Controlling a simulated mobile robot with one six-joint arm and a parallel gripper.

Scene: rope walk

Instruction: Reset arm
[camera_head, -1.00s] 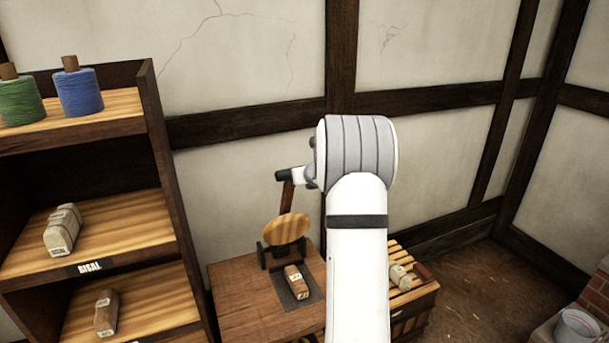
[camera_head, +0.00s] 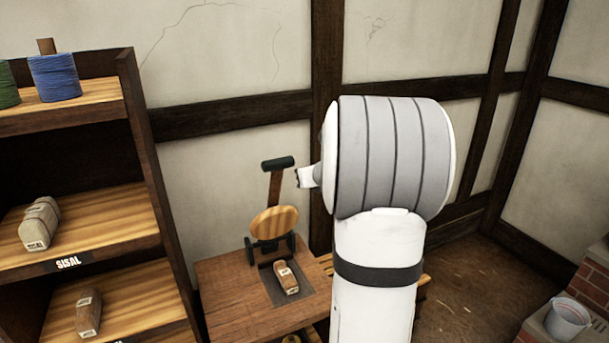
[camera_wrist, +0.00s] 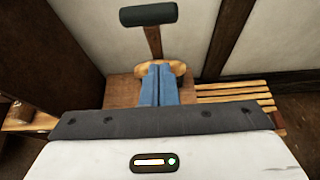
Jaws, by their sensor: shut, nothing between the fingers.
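My arm rises from the bottom of the head view and bends at a large grey and white joint, which hides much of what lies behind it. My gripper (camera_wrist: 165,86) shows in the wrist view as two blue fingers side by side, shut with nothing between them. Beyond the fingers stands a wooden device with a round wooden disc (camera_head: 275,221) and an upright lever with a dark green grip (camera_head: 278,163). The grip also shows at the top of the wrist view (camera_wrist: 148,15). In the head view the fingers are hidden.
A wooden table (camera_head: 240,290) bears the device and a brown labelled bundle (camera_head: 286,277). A shelf labelled SISAL (camera_head: 68,262) stands left with bundles and a blue spool (camera_head: 54,77). A slatted crate (camera_wrist: 232,92) is right of the table. A bucket (camera_head: 568,318) stands far right.

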